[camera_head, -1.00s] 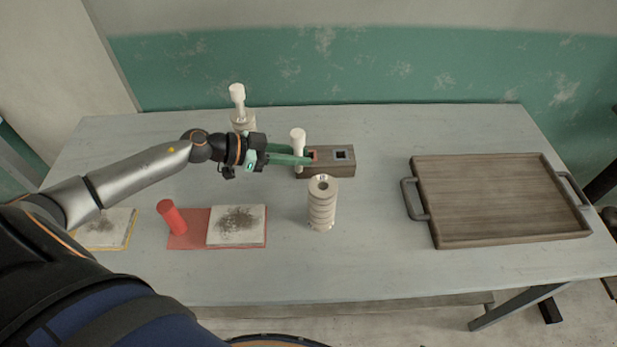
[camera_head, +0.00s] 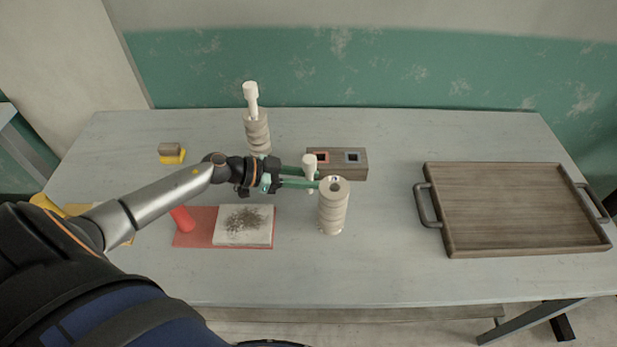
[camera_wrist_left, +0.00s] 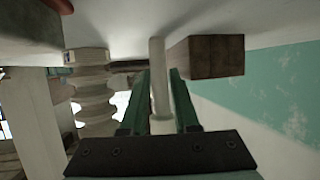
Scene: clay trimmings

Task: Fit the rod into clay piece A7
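My left gripper (camera_head: 317,180) is shut on a white rod (camera_head: 309,168) with a thicker head. The rod is held upright just left of a ribbed beige clay piece (camera_head: 333,210) with a hole in its top, and is outside that hole. In the left wrist view the rod (camera_wrist_left: 158,75) stands between the two green fingers, with the ribbed clay piece (camera_wrist_left: 92,95) to the left. A second ribbed clay piece (camera_head: 257,135) stands at the back with another white rod (camera_head: 251,98) upright in its top. No A7 label is readable. My right gripper is out of view.
A wooden block (camera_head: 340,172) with two square sockets lies behind the rod. A red mat (camera_head: 195,238) holds a red cylinder (camera_head: 182,219) and a pale tile with trimmings (camera_head: 243,238). A wooden tray (camera_head: 520,205) fills the right side. The table between clay piece and tray is clear.

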